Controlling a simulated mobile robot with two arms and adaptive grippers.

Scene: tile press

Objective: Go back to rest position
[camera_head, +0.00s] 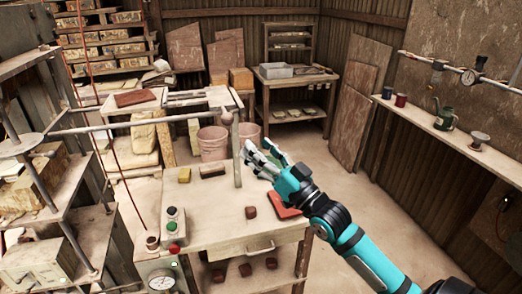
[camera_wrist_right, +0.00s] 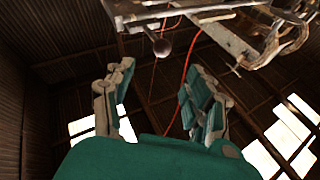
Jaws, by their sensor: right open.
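My right gripper (camera_head: 262,156) reaches in from the lower right in the head view, above the right part of the workbench (camera_head: 215,225). Its fingers are apart with nothing between them. It stands beside the upright post (camera_head: 237,155), and I cannot tell whether it touches the post. In the right wrist view the open gripper (camera_wrist_right: 160,90) points up toward the dark roof, with a round knob (camera_wrist_right: 162,47) beyond the fingers. The knob (camera_head: 226,118) also shows at the end of the long lever bar (camera_head: 130,125) in the head view. My left gripper is out of view.
A red tray-like piece (camera_head: 285,211) and a dark red block (camera_head: 250,212) lie on the bench under my right arm. A button box (camera_head: 174,225) stands at its left. The floor at right is free.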

